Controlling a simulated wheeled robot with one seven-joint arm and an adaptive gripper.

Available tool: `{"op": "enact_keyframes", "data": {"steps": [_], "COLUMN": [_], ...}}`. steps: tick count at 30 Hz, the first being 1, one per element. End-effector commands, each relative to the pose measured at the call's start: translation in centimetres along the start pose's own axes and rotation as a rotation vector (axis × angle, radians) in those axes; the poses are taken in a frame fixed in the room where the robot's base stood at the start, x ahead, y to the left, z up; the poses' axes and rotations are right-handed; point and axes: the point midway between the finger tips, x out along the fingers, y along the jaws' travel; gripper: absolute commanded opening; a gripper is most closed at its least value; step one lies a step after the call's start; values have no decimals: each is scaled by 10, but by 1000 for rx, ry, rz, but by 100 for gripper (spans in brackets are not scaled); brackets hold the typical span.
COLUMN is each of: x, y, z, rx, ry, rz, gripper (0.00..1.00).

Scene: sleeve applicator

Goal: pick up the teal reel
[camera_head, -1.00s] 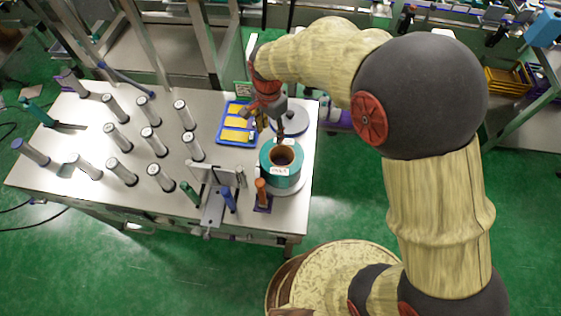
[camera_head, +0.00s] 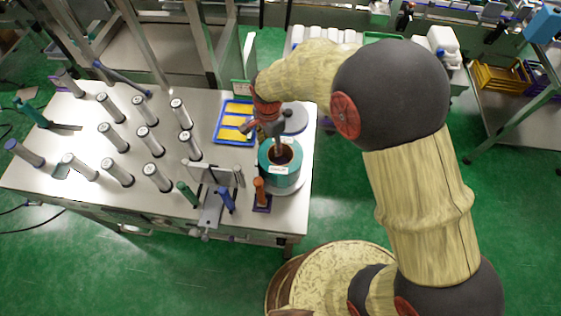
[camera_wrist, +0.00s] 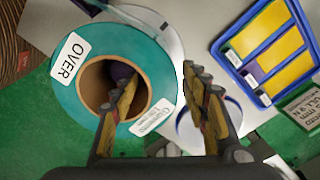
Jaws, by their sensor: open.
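The teal reel (camera_head: 281,179) stands on a pale round base at the right end of the steel table, with a white label on its side. In the wrist view the reel (camera_wrist: 68,97) shows a brown core around a dark hole, an "OVER" label and a second label. My gripper (camera_wrist: 160,78) is open and empty. One finger overlaps the core hole; the other is just outside the reel's rim. How deep the fingers reach is unclear. In the head view my gripper (camera_head: 282,143) is at the reel's far edge and hides part of it.
A blue tray with yellow pads (camera_head: 237,107) and a grey round disc (camera_head: 293,118) lie behind the reel. An orange-handled tool (camera_head: 260,190) and a metal bracket fixture (camera_head: 212,175) stand close to its left. Several grey cylinders (camera_head: 150,140) stand upright farther left.

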Motion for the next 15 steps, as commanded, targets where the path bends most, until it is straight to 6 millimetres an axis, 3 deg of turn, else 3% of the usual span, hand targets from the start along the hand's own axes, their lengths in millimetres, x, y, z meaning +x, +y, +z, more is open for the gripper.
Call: {"op": "enact_keyframes", "data": {"steps": [5, 15], "x": [-1, -1], "y": [0, 0], "z": [0, 0], "rx": [0, 0], "ry": [0, 0], "rz": [-1, -1], "gripper": [45, 25]}}
